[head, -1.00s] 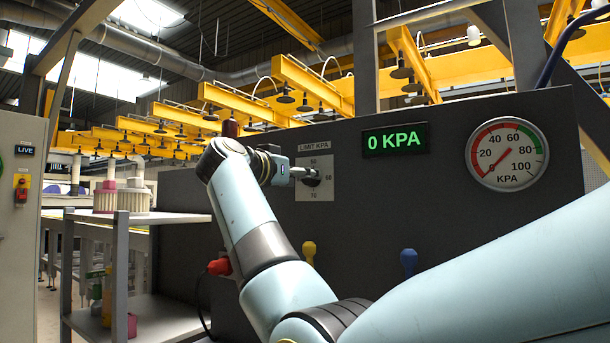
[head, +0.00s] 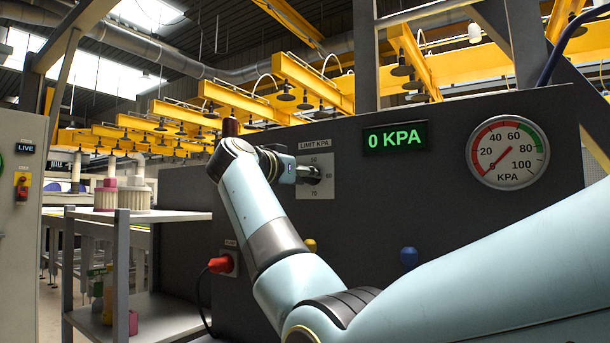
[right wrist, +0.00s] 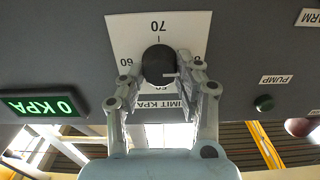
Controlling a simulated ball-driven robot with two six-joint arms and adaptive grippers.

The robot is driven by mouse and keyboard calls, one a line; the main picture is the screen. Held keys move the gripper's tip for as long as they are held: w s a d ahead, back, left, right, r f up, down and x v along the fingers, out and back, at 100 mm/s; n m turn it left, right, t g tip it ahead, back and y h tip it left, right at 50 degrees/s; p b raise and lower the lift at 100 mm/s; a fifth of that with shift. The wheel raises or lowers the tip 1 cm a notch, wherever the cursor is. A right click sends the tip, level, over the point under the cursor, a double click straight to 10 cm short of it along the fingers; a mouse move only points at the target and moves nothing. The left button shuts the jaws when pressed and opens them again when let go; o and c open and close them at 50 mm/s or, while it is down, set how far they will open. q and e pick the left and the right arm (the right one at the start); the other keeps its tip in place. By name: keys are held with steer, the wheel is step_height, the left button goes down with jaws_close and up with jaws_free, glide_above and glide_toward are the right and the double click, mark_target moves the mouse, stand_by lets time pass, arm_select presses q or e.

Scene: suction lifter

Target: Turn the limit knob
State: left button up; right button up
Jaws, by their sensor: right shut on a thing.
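The limit knob (right wrist: 157,62) is a round black knob on a white dial plate (right wrist: 190,35) marked 50, 60 and 70. The right wrist view shows the plate upside down, with 70 at the top and 60 at the left. My right gripper (right wrist: 160,76) is shut on the knob, one finger on each side. A short pale mark shows at the knob's right side. In the head view my right gripper (head: 308,173) reaches the plate (head: 327,189) from the left and mostly hides the knob. My left gripper is out of view.
A green display (head: 394,139) reads 0 KPA, and the round gauge (head: 507,153) has its needle near 0. A blue knob (head: 409,256) and a partly covered yellow knob (head: 310,245) sit lower. A red plug (head: 221,264) and a shelf (head: 145,216) are at left.

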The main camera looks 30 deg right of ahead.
steer(key=n+p, duration=0.9)
steer(key=n, duration=0.3)
steer(key=n+p, duration=0.9)
steer(key=n, duration=0.3)
steer(key=f+n+p, duration=0.1)
steer(key=n+p, duration=0.9)
steer(key=n, duration=0.1)
steer(key=shift+n, duration=0.4)
stand_by(0.4)
